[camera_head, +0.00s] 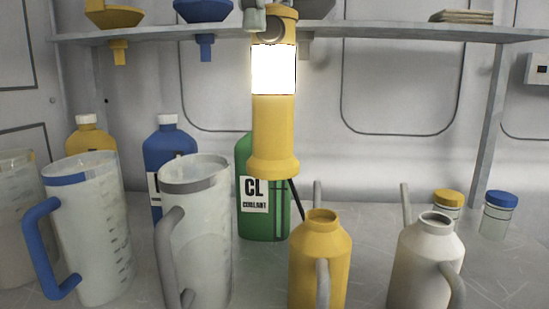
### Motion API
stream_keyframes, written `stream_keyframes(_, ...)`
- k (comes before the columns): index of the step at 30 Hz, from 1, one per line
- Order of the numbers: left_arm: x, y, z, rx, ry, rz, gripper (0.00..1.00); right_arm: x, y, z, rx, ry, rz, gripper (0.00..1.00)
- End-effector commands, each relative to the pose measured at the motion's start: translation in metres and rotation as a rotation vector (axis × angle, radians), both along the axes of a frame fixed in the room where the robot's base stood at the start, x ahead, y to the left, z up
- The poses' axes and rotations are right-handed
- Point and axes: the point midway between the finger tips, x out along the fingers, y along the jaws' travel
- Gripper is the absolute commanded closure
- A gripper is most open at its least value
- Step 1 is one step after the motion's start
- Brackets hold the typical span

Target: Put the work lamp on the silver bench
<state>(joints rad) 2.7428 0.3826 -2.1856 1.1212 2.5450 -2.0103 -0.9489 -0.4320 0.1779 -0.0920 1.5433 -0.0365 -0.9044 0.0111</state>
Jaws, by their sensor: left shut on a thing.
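The yellow work lamp (273,130) hangs upright near the middle of the view, with a bright white lit band in its upper half. Its wide yellow base is in front of the green coolant bottle and appears to be above the bench surface. My left gripper (268,14) is at the top edge of the view, shut on the upper end of the lamp; most of it is cut off by the frame. The silver bench (370,208) is the grey, scratched surface below, crowded with containers. My right gripper is not in view.
Clear jugs (95,235) (200,250) stand left; yellow (320,260) and cream (425,265) cans stand front right. Blue (165,150) and green (265,220) bottles and small jars (497,215) stand behind. A shelf (400,33) crosses above. Some bare bench shows between the cans.

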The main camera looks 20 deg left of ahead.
Motion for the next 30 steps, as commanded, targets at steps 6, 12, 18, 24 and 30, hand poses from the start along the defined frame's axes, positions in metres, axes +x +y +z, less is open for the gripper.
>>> stream_keyframes(6, 0.0, 0.001, -0.029, -0.008, 0.001, -0.004, 1.0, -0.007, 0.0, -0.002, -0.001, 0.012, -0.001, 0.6)
stream_keyframes(12, 0.0, 0.001, -0.075, -0.005, 0.008, -0.005, 1.0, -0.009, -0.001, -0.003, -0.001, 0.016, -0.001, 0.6)
stream_keyframes(18, 0.0, 0.001, -0.117, -0.005, 0.002, 0.0, 1.0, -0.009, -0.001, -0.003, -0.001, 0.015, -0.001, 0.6)
stream_keyframes(24, 0.0, 0.001, -0.137, -0.004, -0.001, 0.002, 1.0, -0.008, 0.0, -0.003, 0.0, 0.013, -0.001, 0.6)
stream_keyframes(30, 0.0, 0.001, -0.159, -0.003, 0.003, 0.001, 1.0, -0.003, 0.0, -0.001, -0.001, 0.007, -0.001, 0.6)
